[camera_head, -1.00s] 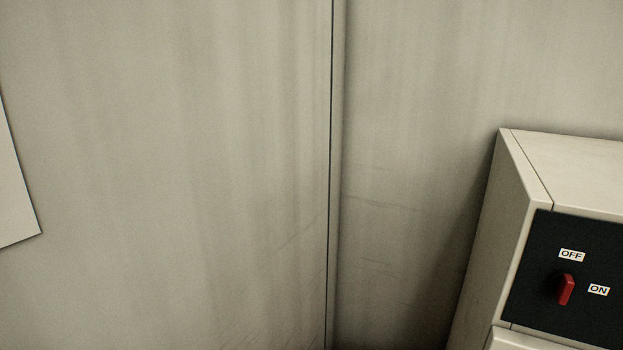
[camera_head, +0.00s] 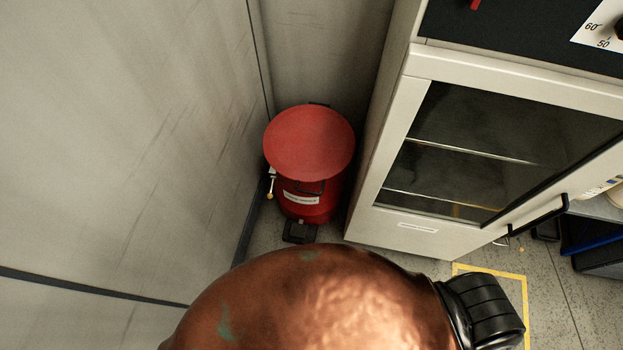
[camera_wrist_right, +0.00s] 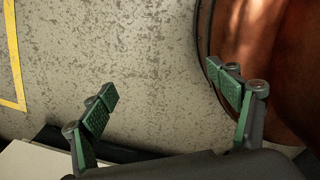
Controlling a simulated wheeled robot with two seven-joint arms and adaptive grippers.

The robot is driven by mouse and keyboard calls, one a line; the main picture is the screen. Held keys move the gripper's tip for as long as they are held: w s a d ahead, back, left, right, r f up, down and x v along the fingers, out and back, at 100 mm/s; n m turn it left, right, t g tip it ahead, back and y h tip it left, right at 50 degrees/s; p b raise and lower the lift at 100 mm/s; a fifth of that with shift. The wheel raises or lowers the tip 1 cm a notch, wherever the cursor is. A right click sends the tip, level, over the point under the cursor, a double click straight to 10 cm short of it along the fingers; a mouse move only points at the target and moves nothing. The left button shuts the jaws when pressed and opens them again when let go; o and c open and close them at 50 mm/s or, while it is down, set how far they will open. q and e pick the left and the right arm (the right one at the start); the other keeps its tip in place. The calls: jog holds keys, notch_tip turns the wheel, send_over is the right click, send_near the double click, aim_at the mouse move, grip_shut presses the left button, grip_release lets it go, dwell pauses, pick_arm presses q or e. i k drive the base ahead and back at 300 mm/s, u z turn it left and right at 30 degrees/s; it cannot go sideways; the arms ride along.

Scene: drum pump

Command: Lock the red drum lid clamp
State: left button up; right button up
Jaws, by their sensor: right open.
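A red drum-shaped container (camera_head: 312,200) stands upright on the floor in the corner, seen from above in the head view. Its round red lid (camera_head: 309,142) covers the top. A small metal part with a yellowish tip (camera_head: 270,185) shows at its left side; I cannot tell whether it is the clamp or whether it is locked. A dark loop (camera_head: 310,187) sits just below the lid at the front. My right gripper (camera_wrist_right: 170,88) is open and empty above the speckled floor in the right wrist view, with no drum between its fingers. My left gripper is not in view.
A pale cabinet with a dark glass door (camera_head: 455,150) stands close right of the drum. A grey wall (camera_head: 130,130) is close on its left. A black pedal-like part (camera_head: 300,232) juts out at the drum's foot. Yellow floor tape (camera_head: 490,270) lies at right.

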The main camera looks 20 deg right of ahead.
aim_at(270, 196)
jog(key=k, duration=1.35)
jog(key=z, duration=0.55)
jog(key=i, duration=1.05)
jog(key=u, duration=0.3)
